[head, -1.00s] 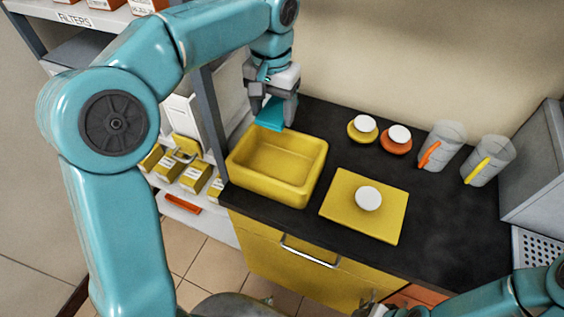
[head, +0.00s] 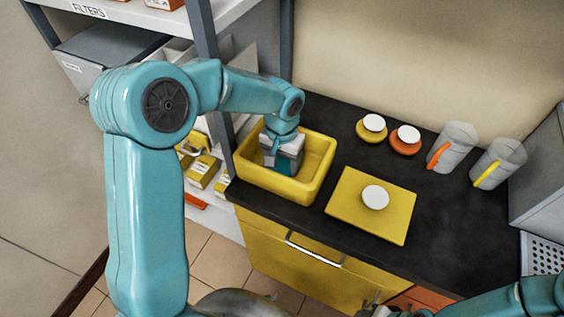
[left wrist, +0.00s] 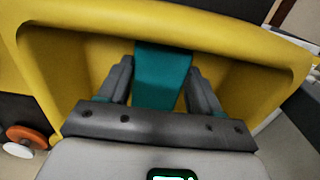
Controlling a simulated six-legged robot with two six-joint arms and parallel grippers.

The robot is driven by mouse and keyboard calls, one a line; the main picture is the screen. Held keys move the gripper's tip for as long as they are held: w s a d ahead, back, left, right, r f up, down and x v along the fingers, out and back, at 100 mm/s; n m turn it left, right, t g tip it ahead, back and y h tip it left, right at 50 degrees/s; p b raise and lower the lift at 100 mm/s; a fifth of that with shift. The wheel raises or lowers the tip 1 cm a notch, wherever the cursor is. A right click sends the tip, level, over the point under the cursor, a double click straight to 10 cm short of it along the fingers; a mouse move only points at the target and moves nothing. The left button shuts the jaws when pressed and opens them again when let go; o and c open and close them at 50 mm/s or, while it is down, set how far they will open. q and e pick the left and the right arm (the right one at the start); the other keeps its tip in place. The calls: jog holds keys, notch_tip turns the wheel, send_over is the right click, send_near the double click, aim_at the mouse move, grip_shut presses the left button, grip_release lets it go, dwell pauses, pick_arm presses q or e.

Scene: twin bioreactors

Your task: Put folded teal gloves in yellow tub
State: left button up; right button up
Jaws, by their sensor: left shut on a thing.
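The yellow tub (head: 272,188) stands on the dark counter at the left, beside the shelf post. My left gripper (head: 284,166) reaches down inside the tub and is shut on the folded teal gloves. In the left wrist view the teal gloves (left wrist: 162,76) show as a flat teal block between the two grey fingers, with the yellow tub wall (left wrist: 70,62) around them. Whether the gloves touch the tub floor I cannot tell. My right gripper (head: 374,308) shows only in part at the bottom edge of the head view.
A yellow mat (head: 348,218) with a white-topped round object (head: 375,197) lies right of the tub. Behind it are a yellow jar (head: 371,130), an orange jar (head: 405,142) and two clear jugs (head: 452,146). A grey shelf post (head: 207,65) stands close left of the tub.

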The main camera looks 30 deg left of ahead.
aim_at(282, 165)
pick_arm(q)
jog(key=shift+w+f, duration=0.15)
jog(key=shift+f, duration=0.45)
jog(key=o, duration=1)
jog(key=shift+f, duration=0.15)
jog(key=shift+r, duration=0.3)
notch_tip(282, 165, up, 12)
jog(key=shift+f, duration=0.1)
